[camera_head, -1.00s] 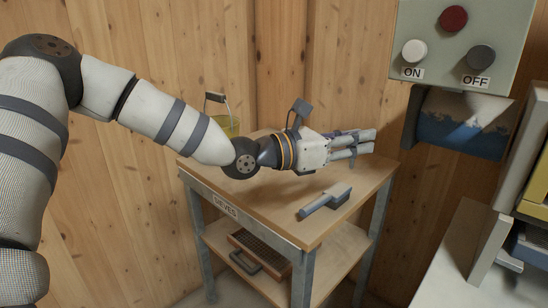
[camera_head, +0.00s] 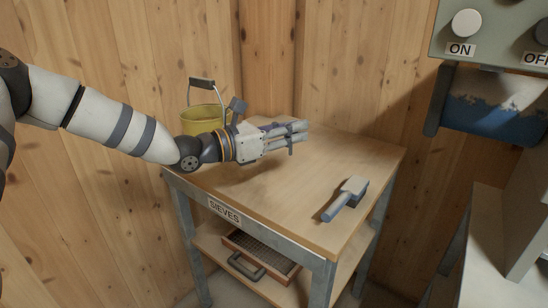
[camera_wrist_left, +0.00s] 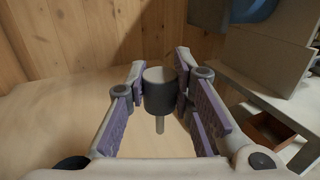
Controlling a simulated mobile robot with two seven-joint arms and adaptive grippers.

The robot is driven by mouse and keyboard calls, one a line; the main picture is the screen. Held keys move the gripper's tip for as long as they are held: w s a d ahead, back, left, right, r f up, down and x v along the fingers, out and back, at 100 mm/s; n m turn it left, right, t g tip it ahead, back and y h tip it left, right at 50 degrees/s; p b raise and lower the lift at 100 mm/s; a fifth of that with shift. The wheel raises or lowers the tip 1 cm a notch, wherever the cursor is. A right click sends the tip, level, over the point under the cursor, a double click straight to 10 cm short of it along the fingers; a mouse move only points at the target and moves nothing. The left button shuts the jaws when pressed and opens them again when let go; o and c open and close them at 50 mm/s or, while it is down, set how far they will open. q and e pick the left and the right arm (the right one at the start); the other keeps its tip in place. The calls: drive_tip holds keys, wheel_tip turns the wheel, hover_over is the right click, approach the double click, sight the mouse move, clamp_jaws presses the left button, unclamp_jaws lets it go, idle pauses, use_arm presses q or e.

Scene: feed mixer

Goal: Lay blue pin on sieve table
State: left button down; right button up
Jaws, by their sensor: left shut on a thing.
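My left gripper (camera_head: 290,135) is above the back left part of the sieve table (camera_head: 290,200), a wooden-topped table with a SIEVES label. In the left wrist view its purple-padded fingers are shut on the pin (camera_wrist_left: 160,93), which has a thick round head and a thin shaft. The pin looks dark grey there, not clearly blue. In the head view the fingers mostly hide it. The table top shows below the hand, with a gap between. My right gripper is not in view.
A blue-handled brush-like tool (camera_head: 345,198) lies at the table's right. A yellow bucket (camera_head: 201,120) stands behind my left wrist. A framed sieve (camera_head: 262,258) lies on the lower shelf. A control box (camera_head: 490,35) hangs at the upper right. The middle of the top is clear.

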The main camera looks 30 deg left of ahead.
use_arm(q)
drive_tip(key=a+f, duration=0.2)
drive_tip(key=w+a+f+b, duration=0.1)
drive_tip(key=a+f, duration=0.1)
drive_tip(key=w+a+f, duration=0.1)
drive_tip(key=a+f, duration=0.1)
drive_tip(key=shift+w+a+f+b, duration=0.2)
drive_tip(key=shift+a+f+b, duration=0.15)
drive_tip(key=shift+f, duration=0.05)
drive_tip(key=f, duration=0.2)
drive_tip(key=f+b, duration=0.1)
drive_tip(key=shift+a+f, duration=0.25)
drive_tip(key=shift+f, duration=0.1)
drive_tip(key=shift+r, duration=0.2)
drive_tip(key=shift+f, duration=0.1)
drive_tip(key=c, duration=1.8)
unclamp_jaws()
drive_tip(key=shift+f, duration=0.15)
drive_tip(key=o, duration=0.4)
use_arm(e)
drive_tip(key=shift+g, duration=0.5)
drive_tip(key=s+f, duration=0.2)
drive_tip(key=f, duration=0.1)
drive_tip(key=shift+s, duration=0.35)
